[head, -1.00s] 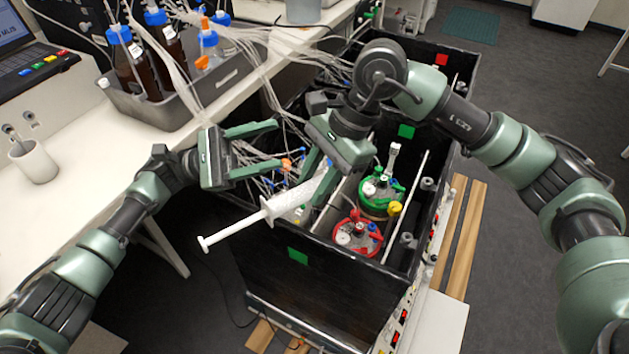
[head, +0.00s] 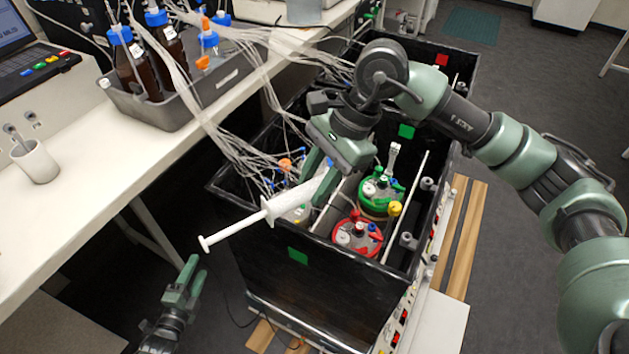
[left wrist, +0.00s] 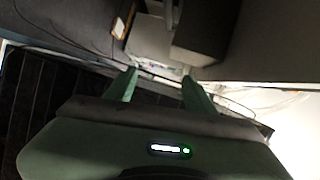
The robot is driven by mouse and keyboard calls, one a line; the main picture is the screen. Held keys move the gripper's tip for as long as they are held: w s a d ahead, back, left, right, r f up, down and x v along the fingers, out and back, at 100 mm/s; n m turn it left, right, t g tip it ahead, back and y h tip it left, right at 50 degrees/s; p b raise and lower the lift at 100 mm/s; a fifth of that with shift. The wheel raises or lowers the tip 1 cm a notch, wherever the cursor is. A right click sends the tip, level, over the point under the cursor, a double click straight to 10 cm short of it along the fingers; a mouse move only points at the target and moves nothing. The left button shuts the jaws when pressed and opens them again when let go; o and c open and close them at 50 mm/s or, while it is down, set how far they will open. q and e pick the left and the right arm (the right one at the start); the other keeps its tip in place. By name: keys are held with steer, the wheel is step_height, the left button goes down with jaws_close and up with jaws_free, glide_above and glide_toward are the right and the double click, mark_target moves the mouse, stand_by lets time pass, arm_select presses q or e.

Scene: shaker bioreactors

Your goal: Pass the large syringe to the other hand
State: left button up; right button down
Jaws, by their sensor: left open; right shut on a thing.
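The large white syringe (head: 262,214) is held in the air over the near left part of the black shaker box, its plunger end pointing to the lower left. My right gripper (head: 325,185) is shut on the syringe's barrel. My left gripper (head: 188,278) is low at the lower left of the head view, below and apart from the syringe's plunger end. In the left wrist view its two fingers (left wrist: 158,88) stand apart with nothing between them.
The black box (head: 330,270) holds bioreactors with a green lid (head: 380,190) and a red lid (head: 356,238). Tubes run from bottles in a grey tray (head: 165,115) on the white bench (head: 90,160) into the box.

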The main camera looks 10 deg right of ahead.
arm_select(q)
steer(key=s+a+f+n+g+y, duration=0.1)
steer(key=s+f+n+g+y, duration=0.55)
steer(key=s+f, duration=1.35)
steer(key=s+f+n+g, duration=0.2)
steer(key=s+n, duration=0.2)
steer(key=s, duration=0.5)
steer(key=s+f+n+g+h, duration=0.1)
steer(key=s+f+n+g, duration=0.1)
steer(key=s, duration=0.6)
steer(key=s+f+n+g, duration=0.2)
steer(key=s+n, duration=0.4)
steer(key=s, duration=0.3)
steer(key=shift+s+f+g, duration=0.25)
steer(key=shift+s+g, duration=0.05)
steer(key=shift+g, duration=0.55)
